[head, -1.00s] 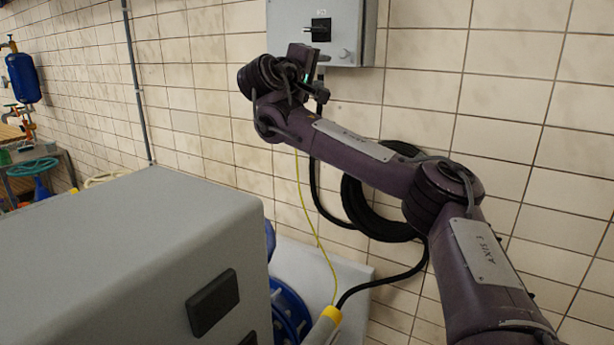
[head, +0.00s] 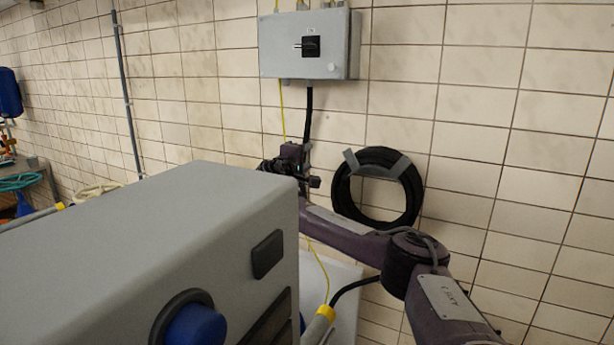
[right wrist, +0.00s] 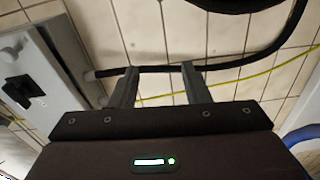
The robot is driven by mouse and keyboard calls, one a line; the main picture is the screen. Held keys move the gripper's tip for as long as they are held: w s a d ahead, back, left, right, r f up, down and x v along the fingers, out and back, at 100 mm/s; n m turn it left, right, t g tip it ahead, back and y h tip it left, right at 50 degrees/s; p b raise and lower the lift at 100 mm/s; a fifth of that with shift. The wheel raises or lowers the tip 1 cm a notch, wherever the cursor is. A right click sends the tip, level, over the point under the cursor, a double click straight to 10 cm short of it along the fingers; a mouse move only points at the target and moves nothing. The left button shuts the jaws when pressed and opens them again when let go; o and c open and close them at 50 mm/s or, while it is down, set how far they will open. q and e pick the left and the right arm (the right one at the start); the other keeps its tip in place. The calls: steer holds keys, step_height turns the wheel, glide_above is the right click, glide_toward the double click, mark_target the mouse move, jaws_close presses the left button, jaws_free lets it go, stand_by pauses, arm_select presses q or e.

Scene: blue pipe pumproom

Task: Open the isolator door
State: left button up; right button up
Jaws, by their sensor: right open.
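The isolator (head: 285,62) is a grey box on the tiled wall, with a black rotary switch (head: 311,47) and a small round light knob on its front. My left gripper is not in view.
A large grey housing (head: 170,215) with a blue knob (head: 196,326) fills the lower left foreground. A coiled black hose (head: 378,188) hangs on the wall right of the gripper. A thin yellow cable (head: 317,262) runs down the wall. Wall around the isolator's right is clear.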

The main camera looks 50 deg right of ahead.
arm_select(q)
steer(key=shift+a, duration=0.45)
arm_select(e)
steer(key=shift+n+y, duration=0.3)
steer(key=f, duration=0.1)
steer(key=d+f, duration=0.1)
steer(key=f, duration=0.3)
steer(key=shift+d, duration=0.25)
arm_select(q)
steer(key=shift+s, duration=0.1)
